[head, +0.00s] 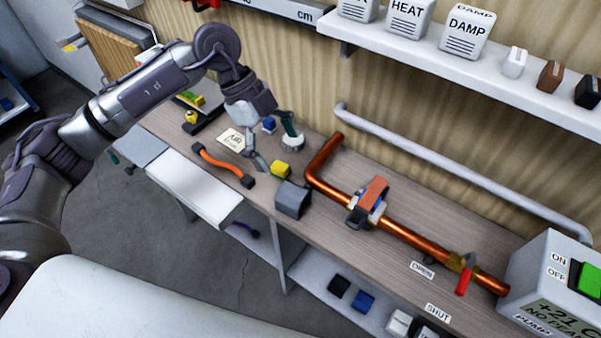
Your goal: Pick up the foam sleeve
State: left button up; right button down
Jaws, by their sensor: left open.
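A dark grey block (293,199), which looks like the foam sleeve, sits on the workbench near its front edge, left of the copper pipe (325,160). My left gripper (276,156) reaches in from the upper left with its fingers spread and pointing down. It is above and behind the grey block, apart from it, with nothing visible held. A small yellow block (281,169) lies between the gripper and the grey block. My right gripper is not in view.
An orange cable (222,165) with dark ends lies left of the grey block. A clamp (368,202) and a red-handled valve (463,275) sit on the pipe. A pump box (555,285) stands at right. A shelf (435,60) and a white rail (460,170) run along the wall.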

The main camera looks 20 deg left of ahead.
pick_arm(q)
jog(key=a+y, duration=0.1)
jog(key=a, duration=0.1)
jog(key=p, duration=0.1)
send_near(292, 190)
notch_tip(292, 190, down, 2)
jog(key=f, duration=0.1)
jog(key=d, duration=0.1)
jog(key=f, duration=0.1)
jog(key=shift+s+d+f+n, duration=0.3)
jog(key=shift+f, duration=0.05)
jog(key=shift+d+f+p, duration=0.2)
jog(key=shift+f+p, duration=0.2)
jog(key=shift+f, duration=0.05)
jog(key=p+x, duration=0.1)
jog(key=x, duration=0.3)
jog(key=shift+s+d+f+p, duration=0.1)
jog(key=shift+d+f+p, duration=0.1)
jog(key=shift+f+p, duration=0.1)
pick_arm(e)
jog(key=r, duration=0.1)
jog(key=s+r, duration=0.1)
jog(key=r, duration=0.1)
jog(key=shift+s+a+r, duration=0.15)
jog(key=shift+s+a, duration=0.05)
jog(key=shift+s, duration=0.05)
